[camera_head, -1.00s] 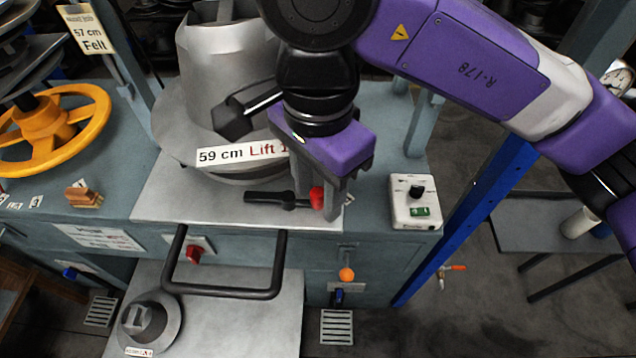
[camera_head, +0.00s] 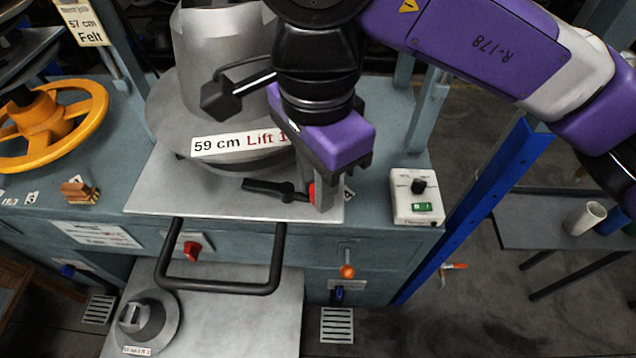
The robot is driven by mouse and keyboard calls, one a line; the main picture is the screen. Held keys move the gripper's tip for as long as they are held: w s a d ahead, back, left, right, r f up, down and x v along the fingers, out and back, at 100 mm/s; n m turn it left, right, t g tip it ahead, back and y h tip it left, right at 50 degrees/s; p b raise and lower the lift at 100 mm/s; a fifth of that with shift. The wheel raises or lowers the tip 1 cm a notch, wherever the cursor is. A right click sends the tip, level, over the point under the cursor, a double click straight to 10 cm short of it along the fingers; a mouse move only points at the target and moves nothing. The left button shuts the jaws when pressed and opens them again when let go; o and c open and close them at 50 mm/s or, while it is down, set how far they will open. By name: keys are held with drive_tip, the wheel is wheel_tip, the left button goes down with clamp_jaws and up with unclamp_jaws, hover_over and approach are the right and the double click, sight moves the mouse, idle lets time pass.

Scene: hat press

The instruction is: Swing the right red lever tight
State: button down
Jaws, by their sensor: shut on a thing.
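The right lever (camera_head: 268,187) lies low over the front right of the grey metal plate (camera_head: 165,197). Its black arm points left and slopes slightly down to the right, toward a small hub. A red end (camera_head: 311,192) shows at its right, partly hidden by my gripper. My gripper (camera_head: 322,200), purple and black with grey fingers pointing down, is shut on the red end. The far finger and the exact grip are hidden.
The grey press mould (camera_head: 225,60) with a "59 cm Lift" label stands behind. A black angled arm (camera_head: 218,98) sticks out near my wrist. A white control box (camera_head: 415,198) stands to the right. A black loop handle (camera_head: 220,285) juts forward below.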

sight(299, 221)
drive_tip(key=m+b, duration=0.1)
drive_tip(key=s+m+b, duration=0.1)
drive_tip(key=m+b, duration=0.3)
drive_tip(key=shift+s+a+f, duration=0.2)
drive_tip(key=shift+s+a, duration=0.15)
drive_tip(key=m+b, duration=0.3)
drive_tip(key=shift+s+a+r+m, duration=0.1)
drive_tip(key=shift+s+a+m, duration=0.2)
drive_tip(key=shift+s+a, duration=0.1)
drive_tip(key=shift+s+a+r+m+b, duration=0.1)
drive_tip(key=shift+a+m+b, duration=0.1)
drive_tip(key=shift+m+b, duration=0.25)
drive_tip(key=shift+s+a+m+b, duration=0.15)
drive_tip(key=shift+m+b, duration=0.2)
drive_tip(key=shift+m, duration=0.2)
drive_tip(key=shift+r, duration=0.1)
drive_tip(key=c, duration=1.3)
unclamp_jaws()
